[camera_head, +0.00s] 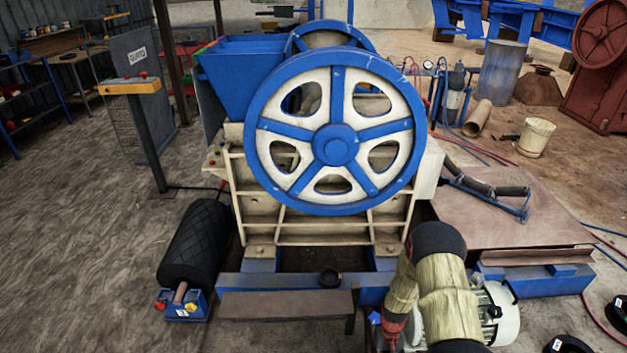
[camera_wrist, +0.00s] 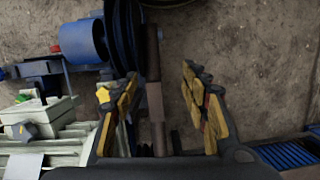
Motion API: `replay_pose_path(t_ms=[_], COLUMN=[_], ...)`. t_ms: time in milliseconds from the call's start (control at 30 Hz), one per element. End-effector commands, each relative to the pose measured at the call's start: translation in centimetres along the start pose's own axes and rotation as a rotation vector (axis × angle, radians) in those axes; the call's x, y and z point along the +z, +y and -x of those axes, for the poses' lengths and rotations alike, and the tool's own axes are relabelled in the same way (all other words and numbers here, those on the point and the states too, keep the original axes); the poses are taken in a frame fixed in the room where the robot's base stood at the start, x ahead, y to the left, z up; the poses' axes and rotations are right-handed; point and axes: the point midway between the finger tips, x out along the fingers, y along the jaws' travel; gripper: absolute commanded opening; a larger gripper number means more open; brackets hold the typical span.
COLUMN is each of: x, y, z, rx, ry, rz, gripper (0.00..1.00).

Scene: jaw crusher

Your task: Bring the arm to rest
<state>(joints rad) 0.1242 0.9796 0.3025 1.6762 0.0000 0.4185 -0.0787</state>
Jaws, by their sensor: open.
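My gripper (camera_wrist: 147,84) shows in the wrist view with its two yellow-padded fingers spread wide apart. Nothing is clasped between the pads. A brown bar (camera_wrist: 154,105) shows in the gap between the fingers; I cannot tell how far below them it lies. In the head view my arm (camera_head: 445,295) reaches down at the lower right, in front of the grey-white motor (camera_head: 500,312), and hides part of it. The fingers cannot be made out in that view. The jaw crusher (camera_head: 330,225), with its blue and white flywheel (camera_head: 337,146), stands upright in the middle.
In the wrist view, a pale finned casing (camera_wrist: 45,120), a blue cylinder (camera_wrist: 82,42) and black wheels (camera_wrist: 124,35) lie left of the fingers; bare floor is at right. In the head view a black roller (camera_head: 195,245) lies left and a metal plate (camera_head: 510,215) right.

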Motion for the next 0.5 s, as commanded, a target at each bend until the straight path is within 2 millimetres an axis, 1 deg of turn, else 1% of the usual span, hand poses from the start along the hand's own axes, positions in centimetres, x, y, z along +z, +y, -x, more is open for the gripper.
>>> replay_pose_path(t_ms=[33, 167, 267, 367, 400, 467, 500], x=[0.9, 3.0, 4.4, 5.8, 6.4, 7.4, 8.1], y=[-0.1, -0.4, -0.7, -1.0, -1.1, -1.3, -1.5], z=[2.0, 5.7, 9.0, 13.0, 14.7, 17.3, 19.0], rx=[-0.001, -0.002, -0.002, 0.000, 0.001, 0.002, 0.003], ry=[-0.014, -0.046, -0.056, -0.054, -0.051, -0.043, -0.038], rz=[-0.005, -0.014, -0.019, -0.022, -0.023, -0.024, -0.025], gripper=[0.45, 0.45, 0.45, 0.45, 0.45, 0.45, 0.45])
